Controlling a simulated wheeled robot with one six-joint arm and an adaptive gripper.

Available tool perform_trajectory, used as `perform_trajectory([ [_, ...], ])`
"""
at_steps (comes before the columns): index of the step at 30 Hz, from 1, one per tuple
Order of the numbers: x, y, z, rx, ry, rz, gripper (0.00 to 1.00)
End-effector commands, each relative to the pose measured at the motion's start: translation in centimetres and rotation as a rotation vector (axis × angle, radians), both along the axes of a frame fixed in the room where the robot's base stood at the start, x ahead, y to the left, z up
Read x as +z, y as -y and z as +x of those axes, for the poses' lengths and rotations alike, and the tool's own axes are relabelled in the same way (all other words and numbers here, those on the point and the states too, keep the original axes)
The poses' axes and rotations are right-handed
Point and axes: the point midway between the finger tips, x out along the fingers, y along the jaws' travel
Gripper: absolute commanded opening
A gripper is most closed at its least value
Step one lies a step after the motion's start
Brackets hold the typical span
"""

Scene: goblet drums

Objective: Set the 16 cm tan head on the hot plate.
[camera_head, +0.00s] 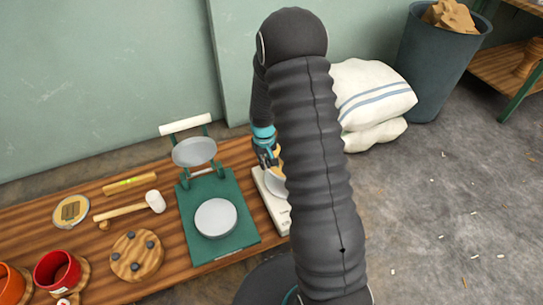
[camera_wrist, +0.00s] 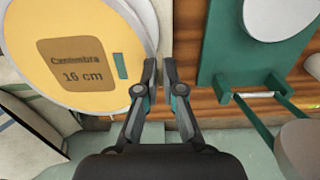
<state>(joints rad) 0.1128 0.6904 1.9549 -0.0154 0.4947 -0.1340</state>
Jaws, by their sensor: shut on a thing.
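The tan head (camera_wrist: 75,45) is a round disc with a pale rim and a brown label reading "16 cm". It fills the upper left of the wrist view. My gripper (camera_wrist: 158,62) is shut on its right edge; in the head view my gripper (camera_head: 266,155) is partly hidden by my arm, beside the white appliance (camera_head: 280,215). A green press has a round grey lower plate (camera_head: 216,218), bare, and a raised grey upper plate (camera_head: 194,151) with a white handle. The lower plate also shows in the wrist view (camera_wrist: 280,15). No label shows which is the hot plate.
The wooden bench (camera_head: 160,190) holds a mallet (camera_head: 130,209), a level (camera_head: 130,184), a labelled pale disc (camera_head: 72,211), a knobbed wooden disc (camera_head: 137,256) and red (camera_head: 57,271) and orange (camera_head: 11,284) cups. White sacks (camera_head: 370,95) and a grey bin (camera_head: 437,60) stand right.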

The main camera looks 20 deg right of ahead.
Motion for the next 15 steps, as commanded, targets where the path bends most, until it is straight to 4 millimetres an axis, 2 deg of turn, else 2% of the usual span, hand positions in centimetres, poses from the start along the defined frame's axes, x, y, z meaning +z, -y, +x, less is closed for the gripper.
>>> perform_trajectory([
  [8,-1.3,0.7,0.2,-0.001,-0.001,-0.001,0.00],
  [15,-3.5,0.7,0.1,-0.001,-0.001,-0.001,0.00],
])
